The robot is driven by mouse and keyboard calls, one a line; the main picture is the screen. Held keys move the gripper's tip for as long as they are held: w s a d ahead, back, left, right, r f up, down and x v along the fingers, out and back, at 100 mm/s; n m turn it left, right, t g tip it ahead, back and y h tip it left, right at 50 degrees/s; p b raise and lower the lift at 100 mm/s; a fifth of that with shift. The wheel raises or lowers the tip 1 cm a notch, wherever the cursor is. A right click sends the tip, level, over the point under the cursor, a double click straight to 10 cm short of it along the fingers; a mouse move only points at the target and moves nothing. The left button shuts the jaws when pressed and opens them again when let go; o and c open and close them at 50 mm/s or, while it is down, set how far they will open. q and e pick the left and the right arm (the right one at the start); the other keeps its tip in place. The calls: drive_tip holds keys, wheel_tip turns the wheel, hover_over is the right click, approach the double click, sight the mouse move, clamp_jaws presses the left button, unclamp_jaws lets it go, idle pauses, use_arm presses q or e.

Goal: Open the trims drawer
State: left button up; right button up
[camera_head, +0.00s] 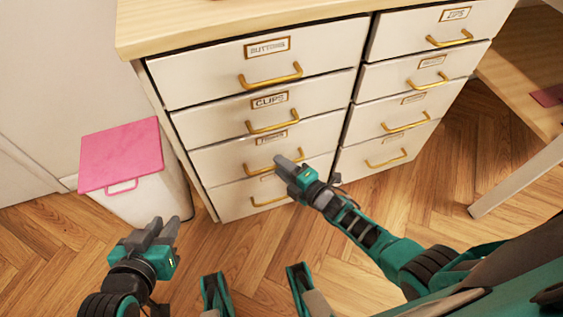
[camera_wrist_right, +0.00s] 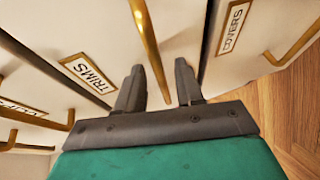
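The trims drawer (camera_head: 230,160) is the third one down in the left column of the white cabinet, and its front sits flush and closed. Its label (camera_wrist_right: 88,73) reads TRIMS in the right wrist view. Its brass handle (camera_head: 262,168) runs between the two fingers of my right gripper (camera_head: 287,166). In the right wrist view the fingers (camera_wrist_right: 158,88) stand apart, with the handle (camera_wrist_right: 150,45) in the gap and space on both sides. My left gripper (camera_head: 164,226) is open and empty, low at the left, away from the cabinet.
The covers drawer (camera_wrist_right: 215,65) is just below, and the clips drawer (camera_head: 215,122) just above; both are closed. A white bin (camera_head: 150,195) with a pink lid (camera_head: 122,155) stands left of the cabinet. A wooden table (camera_head: 525,75) is at the right. The floor in front is clear.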

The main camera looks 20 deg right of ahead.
drive_tip(key=shift+c, duration=0.4)
clamp_jaws()
idle(1.0)
